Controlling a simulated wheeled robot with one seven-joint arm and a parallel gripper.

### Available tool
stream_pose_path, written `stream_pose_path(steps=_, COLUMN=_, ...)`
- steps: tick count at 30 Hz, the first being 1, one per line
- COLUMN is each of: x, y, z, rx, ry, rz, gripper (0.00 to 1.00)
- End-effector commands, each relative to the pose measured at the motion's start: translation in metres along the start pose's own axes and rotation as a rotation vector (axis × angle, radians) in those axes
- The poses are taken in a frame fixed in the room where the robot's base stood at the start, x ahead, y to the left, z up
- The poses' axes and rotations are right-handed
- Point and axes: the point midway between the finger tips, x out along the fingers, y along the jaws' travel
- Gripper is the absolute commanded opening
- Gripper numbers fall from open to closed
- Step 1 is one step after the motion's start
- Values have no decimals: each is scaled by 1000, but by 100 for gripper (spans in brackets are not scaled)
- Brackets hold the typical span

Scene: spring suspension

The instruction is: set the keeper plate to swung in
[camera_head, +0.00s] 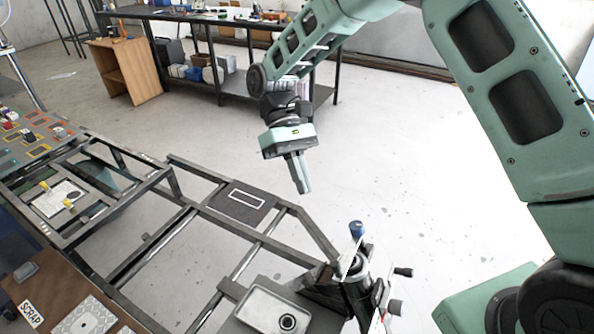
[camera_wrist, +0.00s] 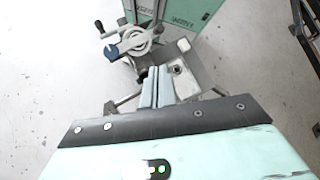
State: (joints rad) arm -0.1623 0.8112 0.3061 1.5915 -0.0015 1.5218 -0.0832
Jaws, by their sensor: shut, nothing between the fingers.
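A clamp-like fixture (camera_head: 355,290) stands at the front end of the dark metal frame. A thin pale plate (camera_head: 349,257) with a blue knob (camera_head: 357,229) sits at its top, and this appears to be the keeper plate. In the wrist view the pale plate (camera_wrist: 128,43) reaches from the blue knob (camera_wrist: 111,52) at the left to the round top of the fixture. I cannot tell exactly how far it is swung. My gripper (camera_head: 304,191) is shut and empty, pointing down above the frame, left of and apart from the fixture. Its fingers (camera_wrist: 158,70) show below the fixture in the wrist view.
A metal tray (camera_head: 248,306) holding a dark ring (camera_head: 288,321) lies left of the fixture. A black crank handle (camera_head: 402,271) sticks out at its right. The frame's rails (camera_head: 180,226) run to the left. A workbench (camera_head: 210,17) stands behind, with clear floor between.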

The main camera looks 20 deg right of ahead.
Motion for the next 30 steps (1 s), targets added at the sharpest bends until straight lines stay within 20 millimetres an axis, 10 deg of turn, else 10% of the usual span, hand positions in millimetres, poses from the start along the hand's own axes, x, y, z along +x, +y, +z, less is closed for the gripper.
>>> stream_pose_path(steps=23, x=-29, y=0, z=0, rx=0, ry=1, rz=0, gripper=0)
stream_pose_path(steps=30, x=-18, y=-38, z=27, rx=-33, ry=119, rz=63, gripper=0)
